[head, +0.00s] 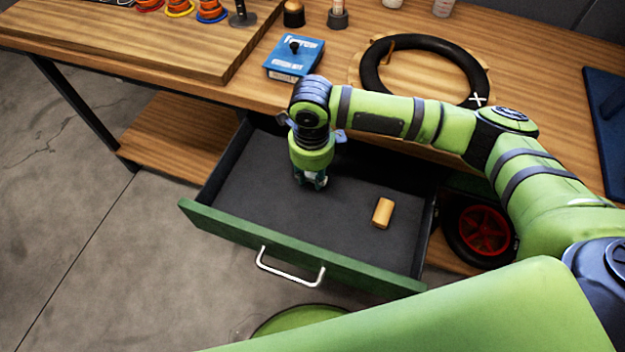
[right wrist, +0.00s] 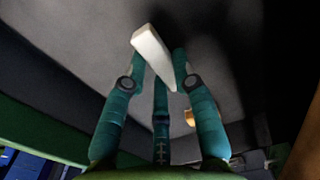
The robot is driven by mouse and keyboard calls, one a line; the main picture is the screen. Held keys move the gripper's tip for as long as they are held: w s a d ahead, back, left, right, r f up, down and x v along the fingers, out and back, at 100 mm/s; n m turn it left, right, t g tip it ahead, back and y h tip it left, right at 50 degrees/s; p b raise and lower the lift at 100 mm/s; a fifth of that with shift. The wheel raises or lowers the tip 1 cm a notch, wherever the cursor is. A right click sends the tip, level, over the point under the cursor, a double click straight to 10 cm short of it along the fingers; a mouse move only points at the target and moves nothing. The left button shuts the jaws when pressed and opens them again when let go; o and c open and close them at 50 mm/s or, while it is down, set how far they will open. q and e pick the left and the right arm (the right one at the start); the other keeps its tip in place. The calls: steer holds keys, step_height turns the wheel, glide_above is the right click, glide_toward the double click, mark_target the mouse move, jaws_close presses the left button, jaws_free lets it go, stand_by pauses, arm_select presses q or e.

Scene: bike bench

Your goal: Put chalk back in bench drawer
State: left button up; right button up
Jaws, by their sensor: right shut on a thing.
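The bench drawer (head: 228,222) stands open, with a dark lined floor, a green front and a silver handle. My right gripper (head: 311,182) points down into the drawer, left of its middle. In the right wrist view the gripper (right wrist: 162,62) is shut on the white chalk (right wrist: 152,50), a tapered stick held slanted between the fingertips. In the head view the chalk is mostly hidden by the fingers. The chalk appears close to the drawer floor; I cannot tell whether it touches. My left gripper is not in view.
A small tan block (head: 382,213) lies in the drawer, right of the gripper. On the bench top are a blue box (head: 294,60) and a black tire (head: 440,45). A wheel with a red hub (head: 484,231) stands below, right of the drawer. The drawer's left part is clear.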

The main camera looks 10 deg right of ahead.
mark_target(313, 177)
steer(key=shift+f, duration=1.85)
steer(key=shift+f, duration=0.15)
steer(key=o, duration=0.9)
steer(key=shift+o, duration=0.2)
step_height(313, 177, up, 12)
steer(key=shift+s+r, duration=0.1)
steer(key=shift+r, duration=0.1)
